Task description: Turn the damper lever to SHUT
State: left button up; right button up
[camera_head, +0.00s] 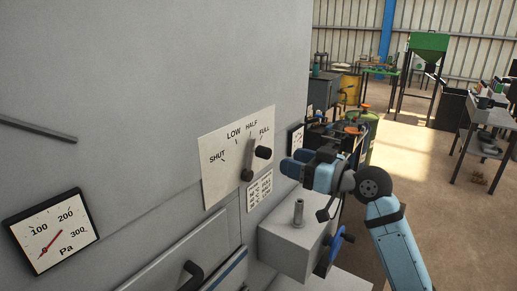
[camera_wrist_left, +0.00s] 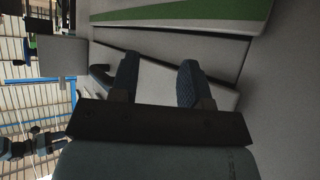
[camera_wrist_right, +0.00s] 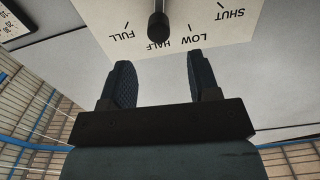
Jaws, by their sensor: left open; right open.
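The damper lever (camera_head: 250,155) is a grey bar with a black knob (camera_head: 263,152) on a white plate (camera_head: 212,185) marked SHUT, LOW, HALF and FULL. It points up, about at HALF. My right gripper (camera_head: 289,163) is open and empty, to the right of the knob and apart from it. In the right wrist view the knob (camera_wrist_right: 158,27) stands beyond the gap between the open fingers (camera_wrist_right: 162,78). My left gripper (camera_wrist_left: 158,72) is open and empty in the left wrist view, facing a grey panel. It is outside the head view.
A Pa gauge (camera_head: 52,232) is on the grey wall at lower left. A dark handle (camera_head: 190,275) sticks out below the plate. A grey box (camera_head: 290,240) with a metal stub and a blue handwheel (camera_head: 336,243) juts out under my right gripper. Open floor lies to the right.

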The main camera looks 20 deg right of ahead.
aim_at(258, 149)
jog(key=p+x, duration=0.2)
jog(key=x, duration=0.8)
jog(key=shift+w+a, duration=0.15)
jog(key=shift+w, duration=0.05)
jog(key=shift+f, duration=0.1)
grip_shut()
